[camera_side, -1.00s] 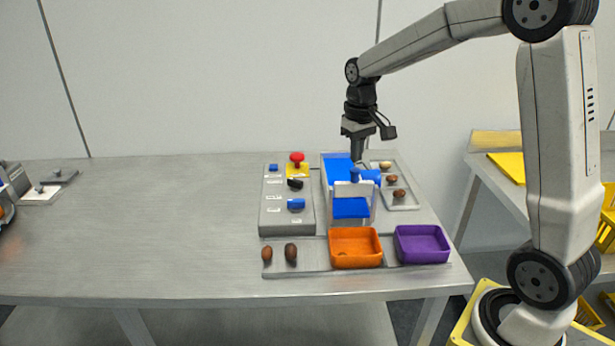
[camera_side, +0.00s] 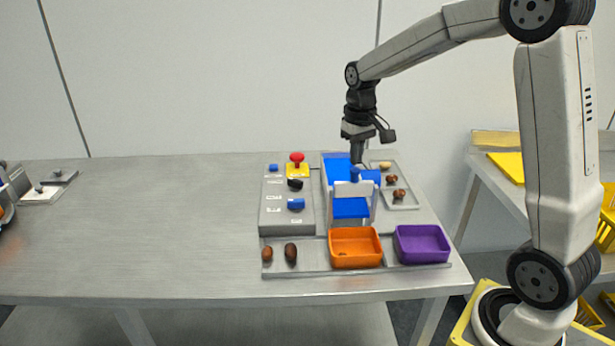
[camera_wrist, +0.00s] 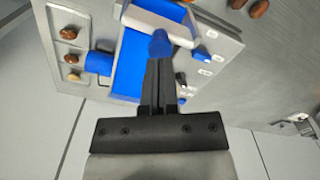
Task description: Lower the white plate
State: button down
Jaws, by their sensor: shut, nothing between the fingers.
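The white plate (camera_side: 353,189) stands upright across the blue chute (camera_side: 338,170), with a blue knob (camera_side: 355,173) above its top edge. A blue surface (camera_side: 350,208) shows below the plate's lower edge. In the wrist view the white plate (camera_wrist: 160,22) is seen from above, near the top of the picture, with the round blue knob (camera_wrist: 160,44) in front of it. My gripper (camera_side: 357,161) is shut and empty, pointing down over the chute close to the knob. In the wrist view its fingertips (camera_wrist: 159,62) lie right by the knob; I cannot tell whether they touch.
A grey panel with a red button (camera_side: 297,158) and small switches stands left of the chute. A tray (camera_side: 402,204) of dates lies on its right. In front are an orange bin (camera_side: 355,262), a purple bin (camera_side: 422,257) and two dark dates (camera_side: 291,253).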

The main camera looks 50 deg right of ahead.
aim_at(355, 170)
jog(key=shift+f, duration=0.65)
jog(key=shift+f, duration=2.15)
jog(key=shift+r, duration=3.55)
